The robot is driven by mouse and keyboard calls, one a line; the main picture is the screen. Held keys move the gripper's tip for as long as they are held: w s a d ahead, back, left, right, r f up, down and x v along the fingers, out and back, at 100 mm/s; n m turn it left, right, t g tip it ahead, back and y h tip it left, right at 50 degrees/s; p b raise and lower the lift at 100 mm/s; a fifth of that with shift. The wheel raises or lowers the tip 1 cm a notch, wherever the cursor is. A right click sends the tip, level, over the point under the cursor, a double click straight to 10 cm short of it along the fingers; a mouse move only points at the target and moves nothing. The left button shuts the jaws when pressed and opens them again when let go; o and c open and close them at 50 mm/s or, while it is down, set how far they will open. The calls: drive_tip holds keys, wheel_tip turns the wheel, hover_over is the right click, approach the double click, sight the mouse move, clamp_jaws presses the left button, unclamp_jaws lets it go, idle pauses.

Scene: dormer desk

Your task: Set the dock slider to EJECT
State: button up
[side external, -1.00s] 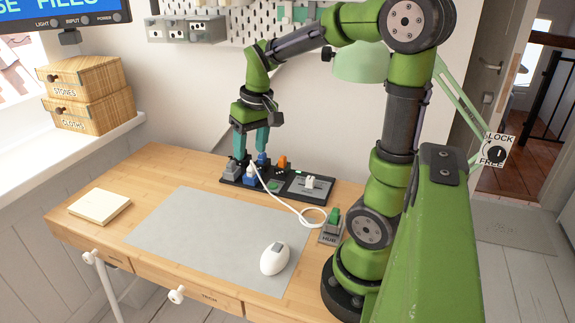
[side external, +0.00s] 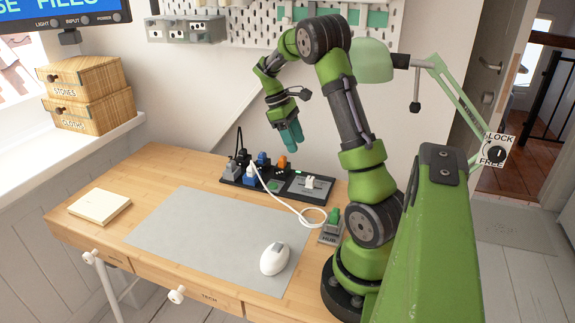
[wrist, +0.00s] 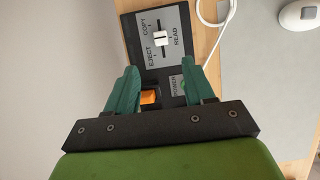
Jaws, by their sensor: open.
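The dock (side external: 262,178) is a black strip at the back of the desk. On its right end is a grey slider panel (side external: 318,185) with a white slider knob (side external: 310,182). In the wrist view the panel (wrist: 149,32) reads COPY, READ and EJECT. The white knob (wrist: 161,38) stands near the middle of its slot, apart from the EJECT label. My gripper (side external: 293,146) is in the air above the dock, with teal fingers apart. In the wrist view my gripper (wrist: 162,80) is open and empty, with its fingertips short of the panel.
A white cable (side external: 285,203) loops to the hub (side external: 330,238). A mouse (side external: 275,259) lies on the grey mat (side external: 195,240). The lamp (side external: 360,62) overhangs behind my arm.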

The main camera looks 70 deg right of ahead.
sight(309, 178)
drive_tip(key=x, duration=1.2)
drive_tip(key=shift+f, duration=0.3)
clamp_jaws()
